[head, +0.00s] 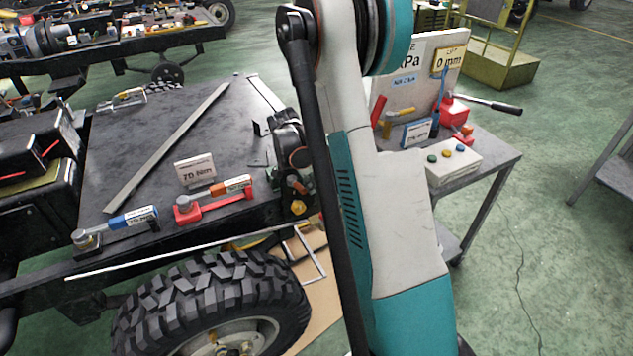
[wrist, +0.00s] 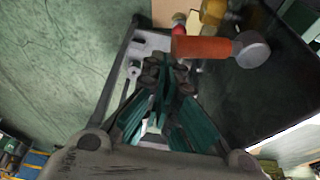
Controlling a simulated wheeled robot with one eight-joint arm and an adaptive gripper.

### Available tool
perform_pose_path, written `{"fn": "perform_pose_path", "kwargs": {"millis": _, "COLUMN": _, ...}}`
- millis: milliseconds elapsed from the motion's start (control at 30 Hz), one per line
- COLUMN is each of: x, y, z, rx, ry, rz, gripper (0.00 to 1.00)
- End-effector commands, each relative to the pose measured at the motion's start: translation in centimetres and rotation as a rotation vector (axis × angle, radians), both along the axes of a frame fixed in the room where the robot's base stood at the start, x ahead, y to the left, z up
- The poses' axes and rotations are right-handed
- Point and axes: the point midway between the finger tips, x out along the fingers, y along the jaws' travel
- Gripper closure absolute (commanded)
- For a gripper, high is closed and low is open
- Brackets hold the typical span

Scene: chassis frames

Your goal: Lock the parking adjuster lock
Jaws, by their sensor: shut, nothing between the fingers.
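In the wrist view, my gripper (wrist: 165,75) is shut and empty, its dark fingertips close together. Just right of the fingertips is an orange-red cylindrical part (wrist: 203,47) with a round grey end. It lies beside the fingers; whether they touch it I cannot tell. A yellow part (wrist: 212,12) is just beyond it. No readable label shows which part is the parking adjuster lock. In the head view, a yellow fitting (head: 298,207) shows at the chassis edge, by dark mechanism parts. My arm hides much of that area, and I cannot make out the fingertips there.
On the dark chassis deck (head: 150,130) are a blue-handled tool (head: 128,220), a red-orange tool (head: 215,198), a "70 Nm" sign (head: 195,169) and a long metal bar (head: 170,147). A large tyre (head: 205,300) is below. A tool cart (head: 490,155) stands at right.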

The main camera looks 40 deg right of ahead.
Motion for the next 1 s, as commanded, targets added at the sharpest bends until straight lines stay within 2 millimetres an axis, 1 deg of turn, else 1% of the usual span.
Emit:
{"fn": "perform_pose_path", "kwargs": {"millis": 300, "x": -0.04, "y": 0.83, "z": -0.01, "rx": 0.001, "ry": 0.000, "rz": 0.002, "gripper": 1.00}}
{"fn": "perform_pose_path", "kwargs": {"millis": 800, "x": -0.02, "y": 1.00, "z": -0.01, "rx": 0.003, "ry": 0.000, "rz": 0.004, "gripper": 1.00}}
{"fn": "perform_pose_path", "kwargs": {"millis": 900, "x": -0.01, "y": 0.97, "z": 0.25, "rx": 0.003, "ry": 0.000, "rz": 0.004, "gripper": 1.00}}
{"fn": "perform_pose_path", "kwargs": {"millis": 1000, "x": 0.03, "y": 0.86, "z": 0.97, "rx": 0.003, "ry": 0.000, "rz": 0.004, "gripper": 1.00}}
